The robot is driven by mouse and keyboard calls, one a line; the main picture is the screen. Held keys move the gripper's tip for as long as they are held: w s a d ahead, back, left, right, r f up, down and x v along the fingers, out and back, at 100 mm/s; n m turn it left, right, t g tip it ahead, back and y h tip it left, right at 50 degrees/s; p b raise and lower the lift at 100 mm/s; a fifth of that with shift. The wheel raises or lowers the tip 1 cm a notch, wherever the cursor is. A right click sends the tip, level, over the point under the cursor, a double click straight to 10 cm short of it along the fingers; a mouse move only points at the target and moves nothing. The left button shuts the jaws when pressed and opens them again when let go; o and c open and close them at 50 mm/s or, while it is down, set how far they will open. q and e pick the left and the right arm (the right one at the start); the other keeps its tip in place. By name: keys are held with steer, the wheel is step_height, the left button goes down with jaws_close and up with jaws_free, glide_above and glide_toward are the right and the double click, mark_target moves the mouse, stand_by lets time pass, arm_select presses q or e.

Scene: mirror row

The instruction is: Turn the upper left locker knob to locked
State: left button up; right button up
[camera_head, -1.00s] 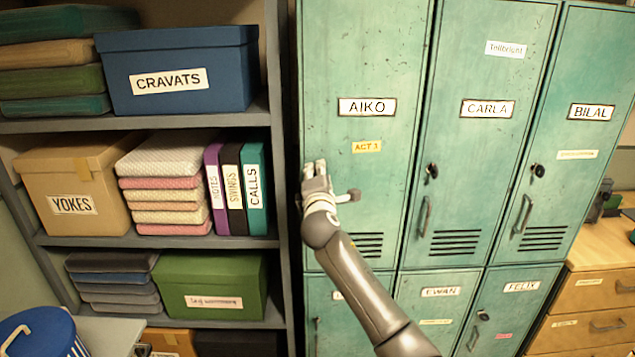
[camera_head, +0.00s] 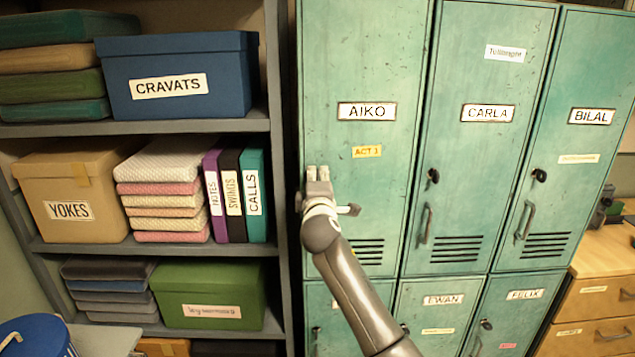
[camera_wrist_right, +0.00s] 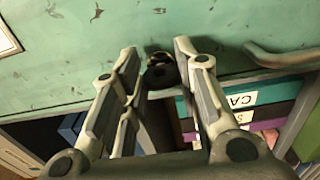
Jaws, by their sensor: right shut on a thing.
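The upper left locker door (camera_head: 360,60) is green and labelled AIKO, with a yellow ACT 1 tag below. My right gripper (camera_head: 318,172) is at this door's left edge, below the tag, and hides the knob in the head view. In the right wrist view, the dark round knob (camera_wrist_right: 160,72) sits between the two fingertips of my right gripper (camera_wrist_right: 157,58), which is shut on it. Which way the knob points is too dark and small to tell. My left gripper is not in view.
A door handle (camera_wrist_right: 275,58) is close beside the gripper. A shelf unit stands left of the lockers, with a blue CRAVATS box (camera_head: 180,75), a YOKES box (camera_head: 75,195) and a green box (camera_head: 210,293). CARLA (camera_head: 480,70) and BILAL lockers (camera_head: 590,70) are to the right.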

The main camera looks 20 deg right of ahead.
steer(key=o, duration=1)
steer(key=shift+s, duration=0.1)
steer(key=v, duration=1.2)
